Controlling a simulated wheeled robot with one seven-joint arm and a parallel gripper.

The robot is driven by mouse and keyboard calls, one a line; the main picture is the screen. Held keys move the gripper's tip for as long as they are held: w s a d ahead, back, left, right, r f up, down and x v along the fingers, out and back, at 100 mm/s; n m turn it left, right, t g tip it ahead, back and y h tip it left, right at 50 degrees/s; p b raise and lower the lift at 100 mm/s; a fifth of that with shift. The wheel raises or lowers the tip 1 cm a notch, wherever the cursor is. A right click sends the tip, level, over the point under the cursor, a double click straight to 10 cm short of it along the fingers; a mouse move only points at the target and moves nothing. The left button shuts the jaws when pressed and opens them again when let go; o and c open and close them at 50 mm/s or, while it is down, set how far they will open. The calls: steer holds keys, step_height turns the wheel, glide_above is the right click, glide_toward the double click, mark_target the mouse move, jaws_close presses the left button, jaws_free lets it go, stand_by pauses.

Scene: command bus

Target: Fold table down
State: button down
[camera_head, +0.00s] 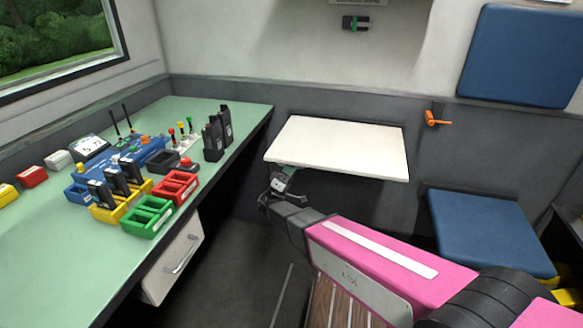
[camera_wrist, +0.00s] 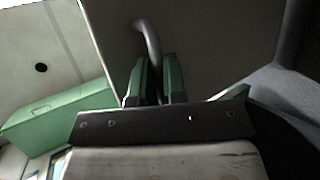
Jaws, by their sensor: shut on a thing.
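The white folding table (camera_head: 337,147) stands out level from the grey wall in the head view. My gripper (camera_head: 284,180) is at its front left edge, below the tabletop. In the wrist view, the two green fingers of my gripper (camera_wrist: 158,82) are closed around the lower end of a curved grey handle (camera_wrist: 148,35). The handle lies in front of a dark surface that looks like the table's underside. In the head view the handle is too small to tell from the gripper. The support under the tabletop is hidden.
A green counter (camera_head: 62,240) with radios and coloured trays runs along the left. A blue fold-down seat (camera_head: 488,230) and an orange wall handle (camera_head: 437,120) are right of the table. Dark floor lies below the table.

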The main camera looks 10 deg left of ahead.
steer(key=shift+w+f, duration=0.1)
steer(key=shift+f, duration=0.2)
steer(key=c, duration=1.5)
jaws_free()
steer(key=v, duration=1)
steer(key=shift+s+f, duration=0.2)
steer(key=shift+f, duration=0.05)
steer(key=shift+a, duration=0.15)
